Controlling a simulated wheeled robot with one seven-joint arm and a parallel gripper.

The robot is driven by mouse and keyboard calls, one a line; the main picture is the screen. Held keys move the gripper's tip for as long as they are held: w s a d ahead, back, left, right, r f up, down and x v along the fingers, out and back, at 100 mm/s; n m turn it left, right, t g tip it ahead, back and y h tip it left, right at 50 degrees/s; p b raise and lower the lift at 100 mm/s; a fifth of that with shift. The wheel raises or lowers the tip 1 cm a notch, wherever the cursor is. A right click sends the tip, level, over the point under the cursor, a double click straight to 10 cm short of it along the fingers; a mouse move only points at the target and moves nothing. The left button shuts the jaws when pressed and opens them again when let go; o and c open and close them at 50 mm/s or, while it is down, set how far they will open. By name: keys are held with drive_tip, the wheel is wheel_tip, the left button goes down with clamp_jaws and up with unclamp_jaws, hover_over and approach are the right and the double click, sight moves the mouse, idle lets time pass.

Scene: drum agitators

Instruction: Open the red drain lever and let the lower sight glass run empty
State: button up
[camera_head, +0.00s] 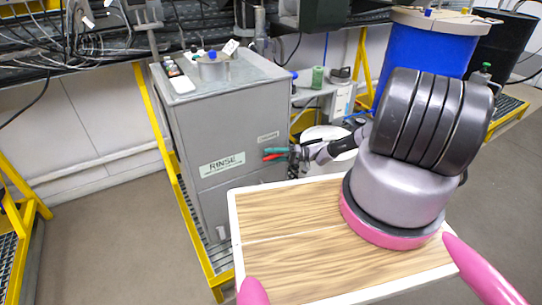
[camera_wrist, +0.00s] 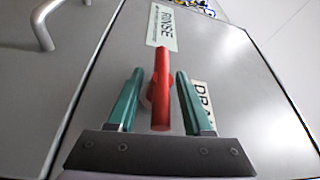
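The red drain lever (camera_wrist: 161,90) stands out from the grey cabinet front in the wrist view, just below the RINSE label (camera_wrist: 165,27). My gripper (camera_wrist: 158,73) has its two teal fingers on either side of the lever. The fingers are open, with a gap between each finger and the lever. In the head view, my gripper (camera_head: 268,154) is at the right side of the cabinet front (camera_head: 215,130), and a bit of red shows by the fingers. A label starting "DRA" (camera_wrist: 203,98) is partly hidden by the right finger. I cannot make out the lower sight glass.
A yellow frame (camera_head: 160,125) runs along the cabinet's left side. A white round container (camera_head: 325,133) is behind my wrist. A blue drum (camera_head: 425,55) stands at the back right. Bottles and small items are on the cabinet top.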

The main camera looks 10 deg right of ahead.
drive_tip(key=d+f, duration=0.1)
drive_tip(key=d, duration=0.9)
drive_tip(key=shift+s+d, duration=0.4)
drive_tip(key=shift+d, duration=0.1)
